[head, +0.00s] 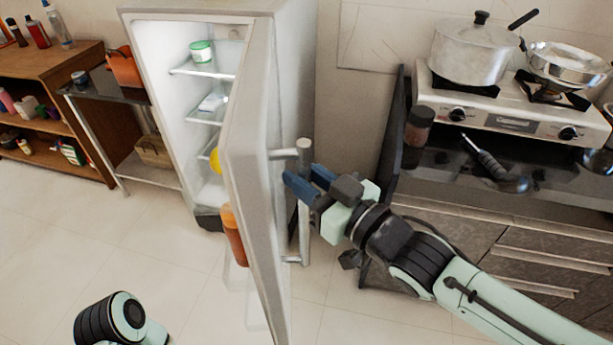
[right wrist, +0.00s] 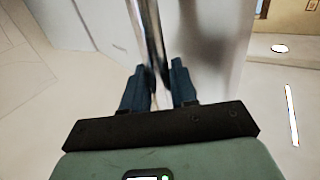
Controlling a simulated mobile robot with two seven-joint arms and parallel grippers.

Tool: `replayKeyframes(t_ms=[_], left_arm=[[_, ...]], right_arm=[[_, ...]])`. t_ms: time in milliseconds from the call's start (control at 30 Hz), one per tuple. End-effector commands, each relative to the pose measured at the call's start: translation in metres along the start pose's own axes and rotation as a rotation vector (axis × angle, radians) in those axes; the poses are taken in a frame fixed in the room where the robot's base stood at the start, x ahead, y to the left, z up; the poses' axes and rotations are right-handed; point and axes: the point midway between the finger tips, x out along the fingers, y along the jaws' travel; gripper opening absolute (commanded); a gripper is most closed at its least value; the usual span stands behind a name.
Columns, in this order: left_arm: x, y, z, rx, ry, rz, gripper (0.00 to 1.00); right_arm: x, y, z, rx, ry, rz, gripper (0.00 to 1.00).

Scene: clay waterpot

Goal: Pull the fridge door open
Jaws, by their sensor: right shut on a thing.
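The white fridge (head: 295,85) stands at the back, left of the stove. Its door (head: 252,165) is swung open toward me, and the lit shelves inside show. A vertical metal bar handle (head: 304,235) is on the door's outer face; it also shows in the right wrist view (right wrist: 147,35). My right gripper (head: 303,182) is at the upper part of this handle, its blue fingers (right wrist: 160,85) shut around the bar. Part of the bar is hidden behind the fingers. Of my left arm, only a part shows at the bottom left of the head view; its gripper is out of view.
A stove (head: 510,115) with a pot (head: 472,52) and a pan (head: 568,65) stands on the counter at right, with a ladle (head: 490,165) before it. A metal side table (head: 110,95) and wooden shelf (head: 50,65) are at left. The tiled floor left of the door is clear.

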Motion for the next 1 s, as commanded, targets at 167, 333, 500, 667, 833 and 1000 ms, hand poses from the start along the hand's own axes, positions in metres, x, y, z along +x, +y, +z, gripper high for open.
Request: replayKeyframes(t_ms=[167, 333, 500, 667, 833, 1000], left_arm=[[0.0, 0.0, 0.0, 0.0, 0.0, 0.0, 0.43], [0.0, 0.0, 0.0, 0.0, 0.0, 0.0, 0.43], [0.0, 0.0, 0.0, 0.0, 0.0, 0.0, 0.43], [-0.002, 0.001, 0.002, 0.001, -0.004, 0.0, 0.43], [-0.007, 0.003, 0.009, 0.002, -0.023, 0.001, 0.43], [-0.013, 0.004, 0.015, 0.003, -0.04, 0.0, 0.43]], right_arm=[[0.0, 0.004, -0.003, 0.002, 0.007, 0.009, 0.0], [0.0, 0.003, -0.002, 0.001, 0.004, 0.006, 0.46], [0.0, 0.002, -0.001, 0.001, 0.003, 0.003, 0.46], [-0.011, 0.002, -0.002, 0.001, 0.004, 0.003, 0.46], [-0.042, 0.002, -0.004, 0.001, 0.006, 0.004, 0.46], [-0.078, 0.002, -0.004, 0.002, 0.008, 0.003, 0.46]])
